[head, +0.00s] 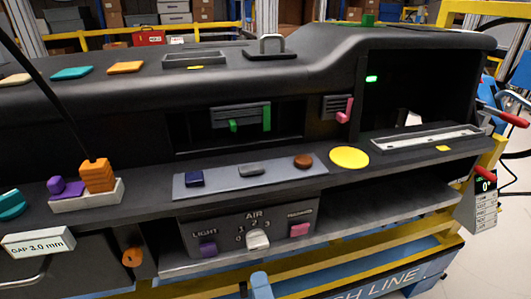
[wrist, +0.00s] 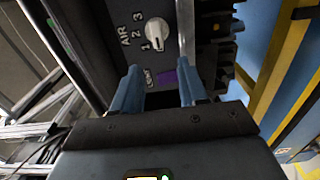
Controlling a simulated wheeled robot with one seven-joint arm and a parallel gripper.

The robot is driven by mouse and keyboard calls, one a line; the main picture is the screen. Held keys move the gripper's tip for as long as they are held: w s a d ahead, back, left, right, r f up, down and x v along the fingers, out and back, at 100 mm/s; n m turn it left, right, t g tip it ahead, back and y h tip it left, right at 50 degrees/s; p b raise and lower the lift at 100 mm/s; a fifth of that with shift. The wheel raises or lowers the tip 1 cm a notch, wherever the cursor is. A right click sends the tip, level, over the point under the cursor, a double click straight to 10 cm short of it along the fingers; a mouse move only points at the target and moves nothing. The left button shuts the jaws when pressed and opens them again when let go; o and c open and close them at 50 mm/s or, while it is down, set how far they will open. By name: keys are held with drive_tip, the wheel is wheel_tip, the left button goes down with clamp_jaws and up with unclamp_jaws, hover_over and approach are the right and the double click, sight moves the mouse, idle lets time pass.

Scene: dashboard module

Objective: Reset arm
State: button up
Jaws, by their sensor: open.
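My gripper (wrist: 156,80) shows in the wrist view as two blue fingers standing apart, with nothing held between them. Beyond the fingers is the control panel (head: 265,218) with a purple LIGHT switch (head: 208,249), a white AIR knob (head: 257,240) and a pink switch (head: 299,230). In the head view only a blue piece, likely one of my fingers, shows at the bottom edge, below the panel. Most of my arm is hidden.
The dark dashboard (head: 310,70) spans the head view. On its shelf are a grey button strip (head: 225,180), a yellow disc (head: 349,157) and a white holder (head: 84,199) with orange and purple pieces. An open bay (head: 390,205) lies right of the panel; yellow and blue frame bars run below.

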drive_tip(key=s+d+f+m+g+h, duration=0.15)
drive_tip(key=s+d+f+m, duration=0.25)
drive_tip(key=s+d+m, duration=0.7)
drive_tip(key=s+d+r+m+h, duration=0.1)
drive_tip(key=s+d+r+m, duration=0.2)
drive_tip(key=s, duration=0.3)
drive_tip(key=s+d+r+m+h, duration=0.1)
drive_tip(key=s+d+r+m, duration=0.2)
drive_tip(key=s, duration=0.3)
drive_tip(key=s+d+r+m+g+h, duration=0.1)
drive_tip(key=s+d+r+m, duration=0.2)
drive_tip(key=s+d+m, duration=0.1)
drive_tip(key=shift+s+d+p, duration=0.45)
drive_tip(key=shift+s+d, duration=0.25)
drive_tip(key=shift+s, duration=0.25)
drive_tip(key=shift+h, duration=0.25)
